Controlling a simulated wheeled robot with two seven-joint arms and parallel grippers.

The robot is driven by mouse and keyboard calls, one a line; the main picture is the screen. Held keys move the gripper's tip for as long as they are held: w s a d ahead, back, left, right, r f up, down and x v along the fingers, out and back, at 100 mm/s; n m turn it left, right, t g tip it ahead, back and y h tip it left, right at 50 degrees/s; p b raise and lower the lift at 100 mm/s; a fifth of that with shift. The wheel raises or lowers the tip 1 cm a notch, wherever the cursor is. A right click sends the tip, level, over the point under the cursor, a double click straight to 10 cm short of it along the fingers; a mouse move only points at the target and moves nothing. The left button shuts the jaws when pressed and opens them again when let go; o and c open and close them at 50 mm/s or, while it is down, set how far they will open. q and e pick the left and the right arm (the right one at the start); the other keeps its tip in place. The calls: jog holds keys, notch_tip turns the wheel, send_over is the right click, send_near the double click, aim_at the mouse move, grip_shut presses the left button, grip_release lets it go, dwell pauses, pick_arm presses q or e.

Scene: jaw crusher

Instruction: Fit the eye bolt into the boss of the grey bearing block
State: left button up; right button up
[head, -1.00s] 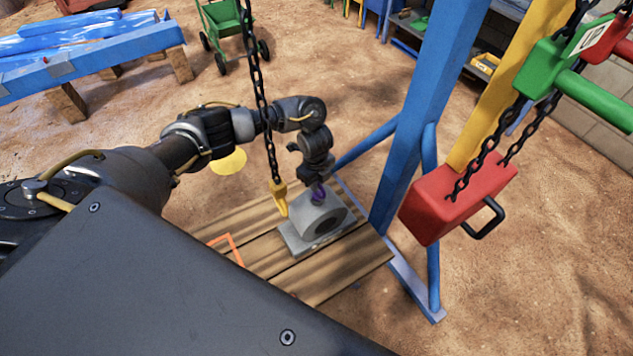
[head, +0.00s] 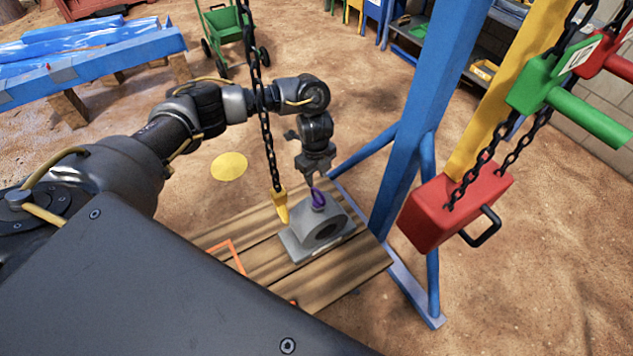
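The purple eye bolt (head: 318,198) stands upright on top of the grey bearing block (head: 328,233), at its boss. Its ring shows clear of most of the gripper; how deep its shank sits is too small to tell. The block rests on a wooden pallet (head: 345,278). My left gripper (head: 313,180) is just above the ring, pointing down. Its fingers look open and no longer around the bolt, though they are small in the picture. My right gripper is not in view.
A black chain (head: 266,135) with a yellow hook (head: 280,205) hangs just left of the block. An orange outline (head: 236,255) marks the pallet's left part.

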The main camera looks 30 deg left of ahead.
pick_arm(q)
jog(key=shift+r, duration=1.35)
